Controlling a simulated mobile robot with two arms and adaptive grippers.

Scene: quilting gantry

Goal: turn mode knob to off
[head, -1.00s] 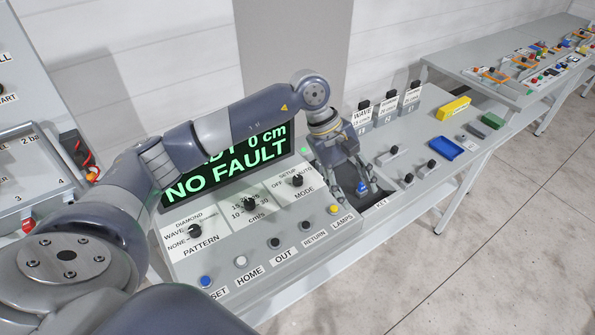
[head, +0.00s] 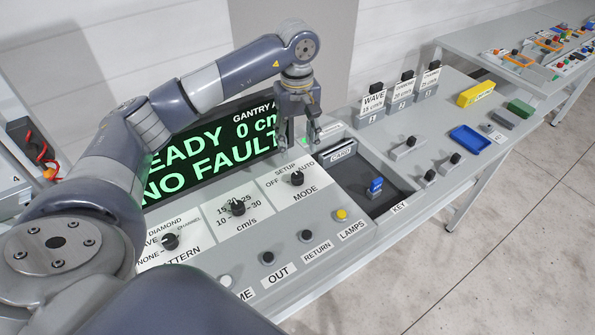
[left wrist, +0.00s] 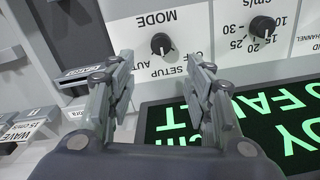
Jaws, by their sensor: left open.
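The mode knob (head: 296,178) is a small black dial on the grey sloped panel, with OFF, SETUP and AUTO printed around it. In the left wrist view the mode knob (left wrist: 161,43) shows beyond the fingertips, upside down, with a pale mark on its face. I cannot tell for sure which setting it points to. My left gripper (head: 302,142) is open and empty, above and behind the knob, near the right end of the display. Its two fingers also show in the left wrist view (left wrist: 163,85), apart from the knob. My right gripper is not in view.
The green-lettered display (head: 215,150) stands behind the panel. The speed knob (head: 237,207) and pattern knob (head: 170,241) lie to the left. The yellow lamps button (head: 341,214) is in front. A dark recess with a blue key (head: 376,187) is to the right.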

